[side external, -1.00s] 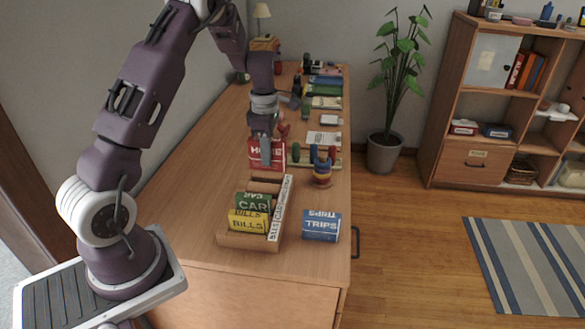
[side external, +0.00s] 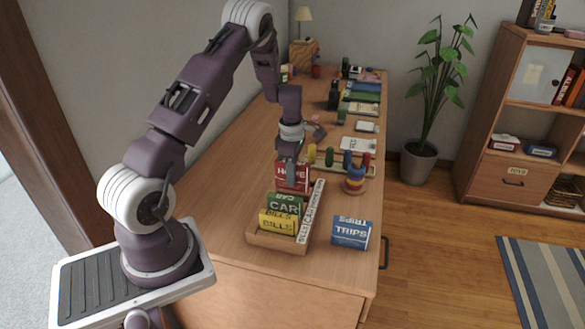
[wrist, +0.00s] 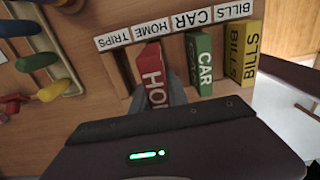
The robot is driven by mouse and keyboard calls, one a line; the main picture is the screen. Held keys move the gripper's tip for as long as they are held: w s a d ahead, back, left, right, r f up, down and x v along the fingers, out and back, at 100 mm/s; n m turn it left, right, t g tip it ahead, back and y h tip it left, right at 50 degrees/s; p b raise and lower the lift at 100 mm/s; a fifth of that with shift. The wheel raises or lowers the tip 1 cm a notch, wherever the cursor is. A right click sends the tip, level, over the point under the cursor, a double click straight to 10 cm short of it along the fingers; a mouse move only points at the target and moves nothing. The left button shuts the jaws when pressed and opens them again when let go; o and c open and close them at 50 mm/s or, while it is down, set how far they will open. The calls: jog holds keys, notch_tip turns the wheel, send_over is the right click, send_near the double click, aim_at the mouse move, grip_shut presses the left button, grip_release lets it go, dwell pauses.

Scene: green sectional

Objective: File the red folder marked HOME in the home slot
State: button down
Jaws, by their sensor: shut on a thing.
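The red HOME folder (side external: 283,182) stands upright at the far part of the wooden file rack (side external: 265,241). My gripper (side external: 291,178) points down and is shut on the folder's upper part. In the wrist view the red folder (wrist: 153,72) lines up with the HOME label (wrist: 152,29), between the empty gap by TRIPS and the green CAR folder (wrist: 204,65). It seems to be at or in the home slot; how deep it sits is hidden. The yellow BILLS folder (side external: 278,222) stands in the rack's near end.
A blue TRIPS folder (side external: 351,232) stands on the desk right of the rack. A stacking-ring toy (side external: 355,180) and a pegged wooden toy (side external: 340,165) are close behind and to the right. Books (side external: 362,97) lie farther back. The desk left of the rack is clear.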

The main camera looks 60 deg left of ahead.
aim_at(292, 189)
jog(key=shift+s+f, duration=0.1)
jog(key=shift+f, duration=3.1)
jog(key=shift+d, duration=0.1)
jog(key=c, duration=1.3)
grip_release()
jog(key=shift+o, duration=0.5)
jog(key=r, duration=0.9)
jog(key=shift+w+d, duration=0.2)
jog(key=shift+w, duration=0.05)
jog(key=s+d+r+m+t, duration=0.2)
jog(key=d+r+m, duration=0.85)
jog(key=r, duration=0.55)
jog(key=s+d+r+m+t, duration=0.2)
jog(key=s+d+r+m, duration=0.55)
jog(key=s+d, duration=0.2)
jog(key=s+d+r+m+t, duration=0.1)
jog(key=s+d+m, duration=0.4)
jog(key=s+m, duration=0.4)
jog(key=s, duration=0.3)
jog(key=shift+r+t, duration=0.3)
jog(key=shift+r, duration=0.1)
